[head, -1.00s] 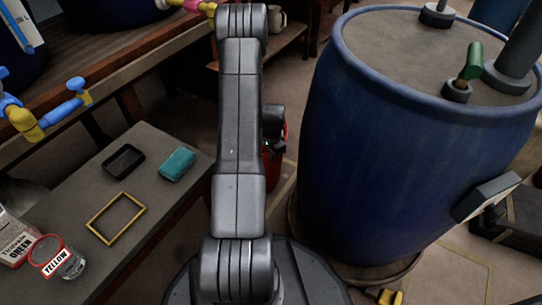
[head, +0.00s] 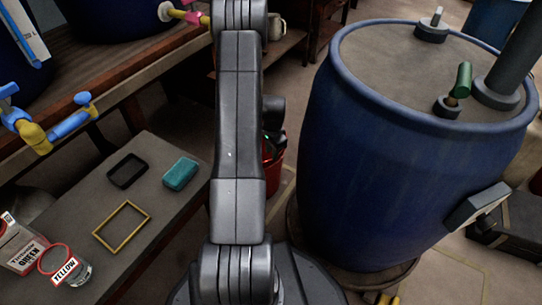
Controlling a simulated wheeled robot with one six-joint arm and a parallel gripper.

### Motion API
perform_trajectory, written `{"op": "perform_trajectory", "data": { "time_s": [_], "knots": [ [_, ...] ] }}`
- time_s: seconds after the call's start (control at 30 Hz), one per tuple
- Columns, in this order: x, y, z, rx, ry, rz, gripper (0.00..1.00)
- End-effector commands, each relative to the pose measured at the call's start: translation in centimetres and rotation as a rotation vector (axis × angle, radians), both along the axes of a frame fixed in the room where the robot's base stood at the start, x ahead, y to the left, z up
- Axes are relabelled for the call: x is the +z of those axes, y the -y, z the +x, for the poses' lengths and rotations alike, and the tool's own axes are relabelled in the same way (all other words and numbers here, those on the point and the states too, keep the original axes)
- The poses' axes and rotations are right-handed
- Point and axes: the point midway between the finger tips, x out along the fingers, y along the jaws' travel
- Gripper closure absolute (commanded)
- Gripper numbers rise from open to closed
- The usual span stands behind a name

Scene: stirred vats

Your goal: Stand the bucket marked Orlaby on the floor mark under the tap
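A red bucket (head: 274,178) shows in the head view, mostly hidden behind my arm. No marking can be read on it. The dark end of my arm, with my gripper (head: 271,143), is just above or at the bucket's rim. The fingers are too hidden to tell whether they are open or hold it. A blue and yellow tap (head: 40,132) is at the left, and a pink and yellow tap (head: 183,14) is at the top. Thin pale lines on the floor (head: 466,268) lie at the lower right.
The large blue vat (head: 400,170) fills the right side. A low bench (head: 150,215) at the left holds a black tray (head: 127,185), teal sponge (head: 180,174), yellow frame (head: 121,246) and a jar marked YELLOW (head: 75,268). A narrow floor strip lies between bench and vat.

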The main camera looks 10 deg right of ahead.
Motion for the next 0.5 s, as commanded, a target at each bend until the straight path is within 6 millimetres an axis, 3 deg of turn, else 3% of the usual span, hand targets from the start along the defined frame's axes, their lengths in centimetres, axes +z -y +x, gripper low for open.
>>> {"op": "perform_trajectory", "data": {
  "time_s": [0.03,0.2,0.5],
  "knots": [
    [1.5,0.0,-0.1,0.000,0.001,-0.001,0.74],
    [3.7,0.1,-0.2,0.000,0.000,-0.001,0.74],
    [4.4,0.1,-0.3,0.000,-0.001,0.000,0.74]
  ]
}}
